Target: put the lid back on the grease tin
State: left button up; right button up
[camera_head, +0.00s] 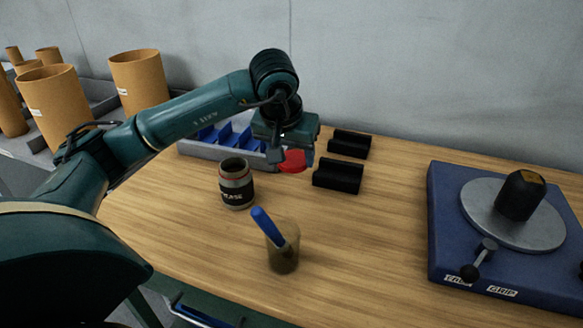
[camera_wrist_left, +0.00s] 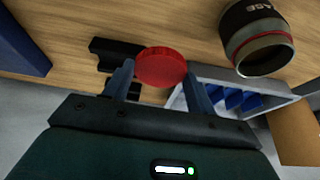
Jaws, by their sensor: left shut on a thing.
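The grease tin (camera_head: 237,184) stands upright and open on the wooden table, dark with a label reading "GREASE". It also shows in the left wrist view (camera_wrist_left: 257,38), at the upper right. The red lid (camera_head: 293,161) is held in my left gripper (camera_head: 288,157), to the right of the tin and above the table. In the left wrist view the red lid (camera_wrist_left: 161,67) sits between the two fingers of the left gripper (camera_wrist_left: 160,78), which are shut on it. The lid is apart from the tin. My right gripper is not in view.
A cup with a blue-handled tool (camera_head: 283,250) stands in front of the tin. Two black holders (camera_head: 338,176) lie right of the lid. A grey tray with blue dividers (camera_head: 196,149) is behind the tin. A blue-based turntable (camera_head: 445,200) stands at the right.

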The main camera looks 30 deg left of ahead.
pick_arm(q)
jog(key=shift+r, duration=0.2)
jog(key=shift+d+f, duration=0.1)
jog(key=s+d+f+m, duration=0.1)
jog(key=d+f, duration=0.1)
jog(key=d, duration=0.1)
jog(key=s+d+f, duration=0.2)
jog(key=d, duration=0.2)
jog(key=s+d+f+m+h, duration=0.1)
jog(key=s+d+f, duration=0.1)
jog(key=d, duration=0.2)
jog(key=shift+s+f+m, duration=0.1)
jog(key=shift+f+m, duration=0.2)
